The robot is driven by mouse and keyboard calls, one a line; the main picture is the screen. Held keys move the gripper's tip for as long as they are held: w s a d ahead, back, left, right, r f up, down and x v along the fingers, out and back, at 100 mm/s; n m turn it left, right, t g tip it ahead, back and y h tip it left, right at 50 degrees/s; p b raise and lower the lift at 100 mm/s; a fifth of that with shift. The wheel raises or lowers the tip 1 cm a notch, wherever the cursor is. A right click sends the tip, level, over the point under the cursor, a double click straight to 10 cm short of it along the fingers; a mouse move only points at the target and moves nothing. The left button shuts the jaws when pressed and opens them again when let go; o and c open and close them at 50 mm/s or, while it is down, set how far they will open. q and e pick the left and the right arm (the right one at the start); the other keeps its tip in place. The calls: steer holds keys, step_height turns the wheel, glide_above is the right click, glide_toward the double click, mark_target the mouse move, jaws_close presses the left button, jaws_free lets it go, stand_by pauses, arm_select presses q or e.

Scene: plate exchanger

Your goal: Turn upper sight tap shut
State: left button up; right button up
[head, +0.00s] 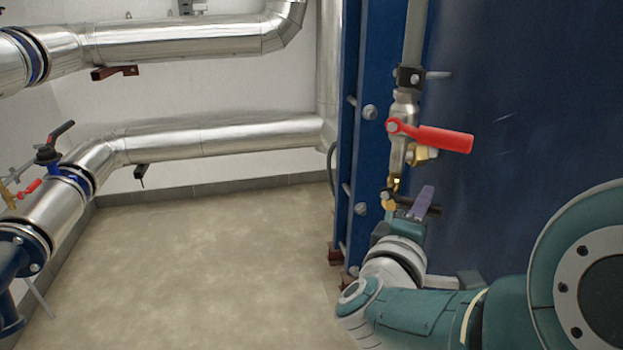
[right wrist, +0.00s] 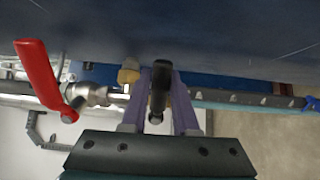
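A small brass tap (head: 390,191) sits on the vertical pipe at the blue exchanger's edge, below the red-handled valve. Its black lever (head: 433,210) points right in the head view. In the right wrist view the black lever (right wrist: 159,85) lies between the two purple fingers of my right gripper (right wrist: 160,85). The fingers sit close on both sides of it, and my right gripper seems shut on it. In the head view my right gripper (head: 423,203) reaches up from below and partly hides the tap. My left gripper is out of view.
A valve with a red lever (head: 445,139) is just above my right gripper; the red lever also shows in the right wrist view (right wrist: 38,75). The blue exchanger panel (head: 530,90) stands close behind. Silver pipes (head: 220,138) run along the left wall above open floor.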

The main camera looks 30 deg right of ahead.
steer(key=o, duration=0.4)
steer(key=shift+s+a, duration=0.15)
steer(key=shift+a, duration=0.15)
steer(key=p+v, duration=0.2)
steer(key=v, duration=0.7)
steer(key=shift+a, duration=0.15)
steer(key=shift+s, duration=0.1)
